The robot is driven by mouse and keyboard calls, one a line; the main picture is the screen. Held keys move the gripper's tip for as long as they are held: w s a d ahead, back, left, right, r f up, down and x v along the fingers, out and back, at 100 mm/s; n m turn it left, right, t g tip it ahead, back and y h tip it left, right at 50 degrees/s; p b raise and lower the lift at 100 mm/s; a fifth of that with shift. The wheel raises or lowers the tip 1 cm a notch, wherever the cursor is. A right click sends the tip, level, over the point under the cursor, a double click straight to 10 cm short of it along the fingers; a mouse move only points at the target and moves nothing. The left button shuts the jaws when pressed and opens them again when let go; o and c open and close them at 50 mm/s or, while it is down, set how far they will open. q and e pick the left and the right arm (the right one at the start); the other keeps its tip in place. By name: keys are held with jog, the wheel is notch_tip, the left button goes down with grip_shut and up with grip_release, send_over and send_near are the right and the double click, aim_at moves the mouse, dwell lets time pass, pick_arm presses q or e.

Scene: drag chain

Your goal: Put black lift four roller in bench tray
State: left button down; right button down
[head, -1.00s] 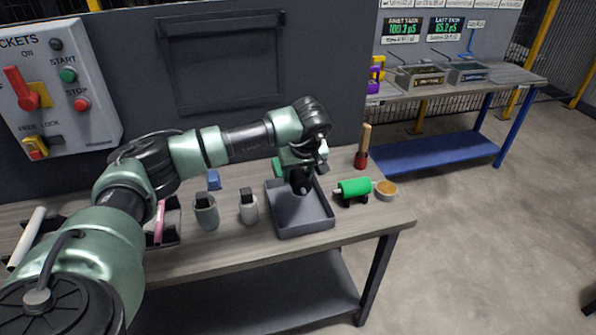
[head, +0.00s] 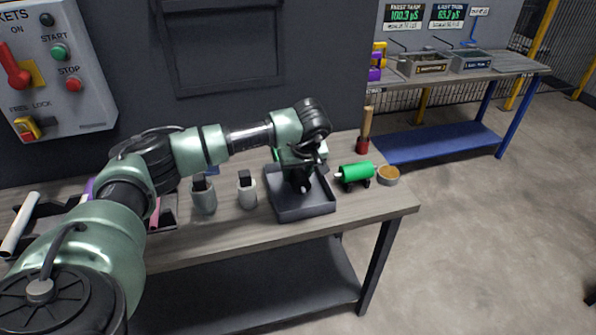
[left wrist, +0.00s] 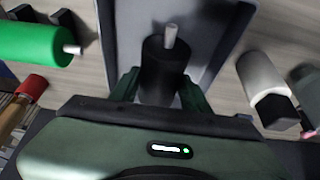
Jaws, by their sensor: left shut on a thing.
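My left gripper (head: 303,172) is shut on a black roller with a pale shaft end. In the left wrist view the roller (left wrist: 163,72) sits between the two green fingers (left wrist: 160,92), its shaft pointing away over the grey tray floor. The dark grey bench tray (head: 305,212) lies on the bench near its right end, and the gripper with the roller is over the tray, inside its outline. I cannot tell whether the roller touches the tray floor. The tray also shows in the left wrist view (left wrist: 112,40). My right gripper is not in view.
A green roller (head: 356,172) on a black stand and a small tan-filled cup (head: 388,175) stand right of the tray. A wooden-handled red tool (head: 364,135) is behind them. The bench's (head: 345,220) front strip is clear.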

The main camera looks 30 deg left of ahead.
pick_arm(q)
jog(key=c, duration=0.6)
grip_release()
jog(key=shift+r, duration=0.1)
jog(key=v, duration=0.7)
jog(key=shift+s+d+r+b, duration=0.2)
jog(key=shift+r+b, duration=0.1)
jog(key=shift+b, duration=0.1)
